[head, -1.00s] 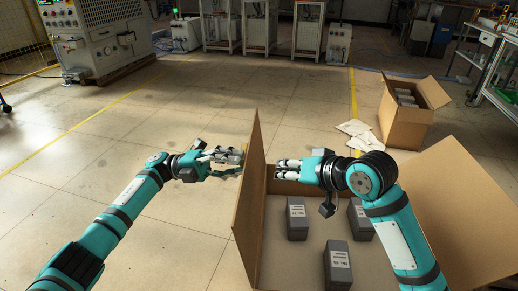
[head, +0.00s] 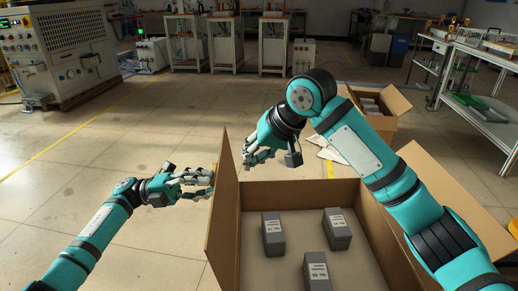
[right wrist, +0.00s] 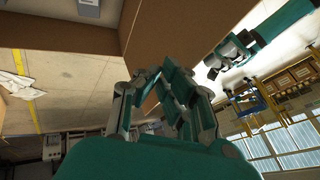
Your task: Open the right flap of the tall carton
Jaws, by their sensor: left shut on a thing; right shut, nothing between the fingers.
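The near brown carton (head: 310,192) stands open below me, with several grey boxes (head: 338,228) inside. Its left flap (head: 224,205) stands upright. Its right flap (head: 455,190) leans outward to the right, partly hidden behind my right arm. My left gripper (head: 207,180) is shut on the left flap, at its outer side; it also shows in the right wrist view (right wrist: 218,66). My right gripper (head: 250,155) is shut and empty, above the carton's far left corner and right of the left flap. Its fingers also show in the right wrist view (right wrist: 165,85).
A smaller open carton (head: 385,125) stands behind on the right, with white papers (head: 328,150) on the floor beside it. A shelf table (head: 480,110) is at far right. Machines stand along the back. The floor at left is clear.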

